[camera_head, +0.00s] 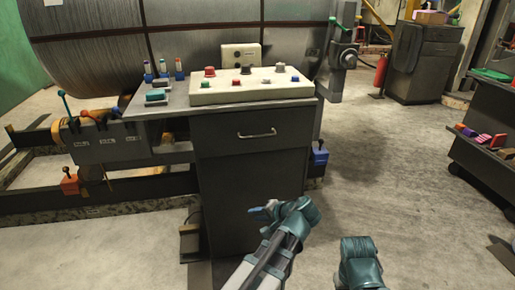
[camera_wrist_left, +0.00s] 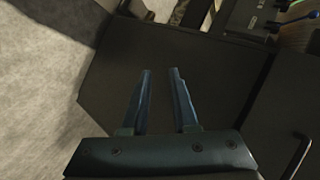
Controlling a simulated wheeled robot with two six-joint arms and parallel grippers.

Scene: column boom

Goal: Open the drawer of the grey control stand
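The grey control stand (camera_head: 247,200) is in front of me, with a dark drawer (camera_head: 225,143) under its top. The drawer front looks flush with the stand, so it appears shut.
A button panel (camera_head: 250,88) and small labelled items lie on the stand's top. A large metal roll (camera_head: 180,45) is behind. A blue padlock-like block (camera_head: 320,155) sits right of the stand. A dark shelf cart (camera_head: 480,170) stands at the right. The floor between is clear.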

